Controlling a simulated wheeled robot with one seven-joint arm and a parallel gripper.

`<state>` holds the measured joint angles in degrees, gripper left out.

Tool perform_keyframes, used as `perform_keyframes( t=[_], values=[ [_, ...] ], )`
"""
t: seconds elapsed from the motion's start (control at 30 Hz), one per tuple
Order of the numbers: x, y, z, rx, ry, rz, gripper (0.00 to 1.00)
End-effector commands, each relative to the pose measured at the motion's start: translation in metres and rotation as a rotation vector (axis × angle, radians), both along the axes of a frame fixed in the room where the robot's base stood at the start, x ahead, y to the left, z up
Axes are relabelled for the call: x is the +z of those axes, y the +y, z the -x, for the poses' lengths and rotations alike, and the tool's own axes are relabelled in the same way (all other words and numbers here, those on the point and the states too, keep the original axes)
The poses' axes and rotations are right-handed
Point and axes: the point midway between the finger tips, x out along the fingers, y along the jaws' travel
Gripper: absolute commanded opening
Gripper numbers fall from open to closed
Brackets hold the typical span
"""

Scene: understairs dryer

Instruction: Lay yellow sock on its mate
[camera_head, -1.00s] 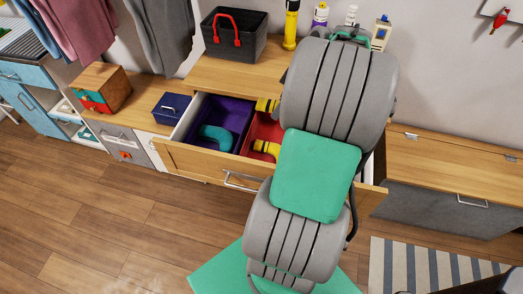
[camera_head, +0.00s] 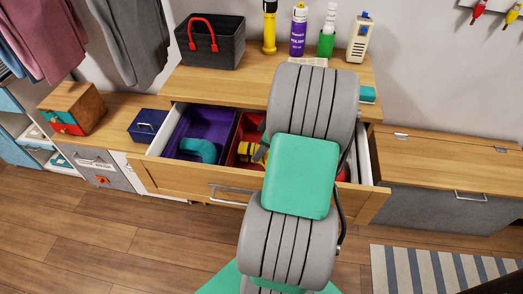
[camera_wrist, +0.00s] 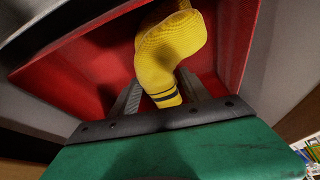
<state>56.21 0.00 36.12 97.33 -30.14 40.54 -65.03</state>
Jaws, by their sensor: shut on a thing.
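A yellow sock (camera_wrist: 168,50) with dark stripes at one end sits between the two fingers of my gripper (camera_wrist: 160,95) in the wrist view. My gripper is shut on it. In the head view my gripper (camera_head: 264,150) is low over the red compartment (camera_head: 252,126) of the open drawer, mostly hidden behind my arm. Yellow cloth (camera_head: 238,162) lies in the front of that compartment. The held sock and its mate run together there, so I cannot tell whether they touch.
The open drawer (camera_head: 165,180) also has a purple compartment (camera_head: 210,122) with a teal sock (camera_head: 197,149). A dark basket (camera_head: 211,45), a yellow bottle (camera_head: 269,28) and a purple bottle (camera_head: 298,32) stand on the top. A blue box (camera_head: 148,125) is at the left.

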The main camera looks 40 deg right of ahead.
Motion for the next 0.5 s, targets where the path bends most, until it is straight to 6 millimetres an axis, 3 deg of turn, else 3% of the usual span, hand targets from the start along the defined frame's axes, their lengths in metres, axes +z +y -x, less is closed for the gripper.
perform_keyframes(
  t=[0.07,0.5],
  values=[
    [-0.0088,-0.0007,0.0001,0.000,0.000,0.001,0.16],
    [-0.0170,-0.0011,0.0006,-0.003,-0.001,0.002,0.16]
  ],
)
